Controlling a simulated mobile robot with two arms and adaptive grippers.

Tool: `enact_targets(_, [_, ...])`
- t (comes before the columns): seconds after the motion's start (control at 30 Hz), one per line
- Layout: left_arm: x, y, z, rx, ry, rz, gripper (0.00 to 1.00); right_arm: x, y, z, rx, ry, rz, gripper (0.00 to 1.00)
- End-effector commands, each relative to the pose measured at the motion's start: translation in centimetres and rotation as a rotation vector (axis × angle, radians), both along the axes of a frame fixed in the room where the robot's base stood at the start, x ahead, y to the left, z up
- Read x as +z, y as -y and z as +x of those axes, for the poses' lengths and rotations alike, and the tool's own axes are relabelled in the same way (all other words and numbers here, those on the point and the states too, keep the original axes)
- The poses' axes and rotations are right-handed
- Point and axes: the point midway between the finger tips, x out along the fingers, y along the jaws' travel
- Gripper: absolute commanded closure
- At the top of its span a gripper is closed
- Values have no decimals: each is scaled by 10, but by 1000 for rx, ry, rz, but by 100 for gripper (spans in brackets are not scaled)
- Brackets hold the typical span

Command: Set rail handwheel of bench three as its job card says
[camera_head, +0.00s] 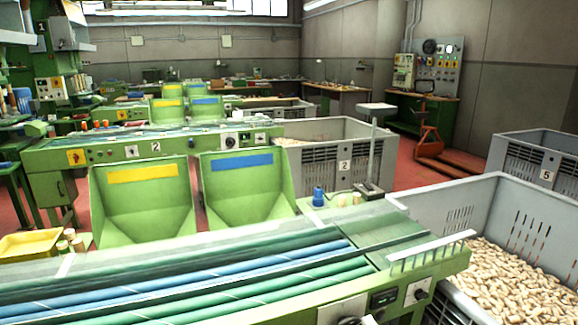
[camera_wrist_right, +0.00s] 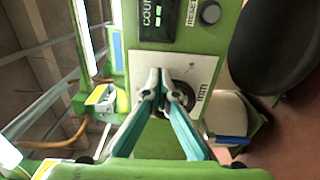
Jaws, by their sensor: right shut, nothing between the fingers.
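A bench (camera_head: 424,262) with green and blue rails fills the foreground; no bench number shows on it. On its front is a white plate (camera_head: 338,313), cut by the bottom edge. The right wrist view shows a white plate (camera_wrist_right: 147,63) with marks and a dark round handwheel (camera_wrist_right: 184,91), partly hidden by my fingers. My right gripper (camera_wrist_right: 160,85) is shut and empty, its tips in front of the plate beside the wheel's middle; contact cannot be told. In the head view only a dark bit shows at the bottom edge. My left gripper is not in view. No job card is readable.
The wrist view shows a COUNT display (camera_wrist_right: 153,20) and a black RESET button (camera_wrist_right: 210,13) near the plate. A grey crate of corks (camera_head: 520,283) stands right of the bench. Bench two (camera_head: 100,152) with green hoppers (camera_head: 140,200) stands behind. A blue knob (camera_head: 319,196) sits on the rear edge.

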Motion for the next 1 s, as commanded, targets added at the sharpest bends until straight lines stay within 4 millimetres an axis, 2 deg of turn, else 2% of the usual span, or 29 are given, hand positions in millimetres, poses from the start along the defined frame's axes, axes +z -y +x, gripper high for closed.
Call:
enact_targets(0.6, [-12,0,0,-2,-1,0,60,-17,0,0,6,-2,0,100])
enact_targets(1.0, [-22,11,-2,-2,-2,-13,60,-29,1,0,5,-2,0,100])
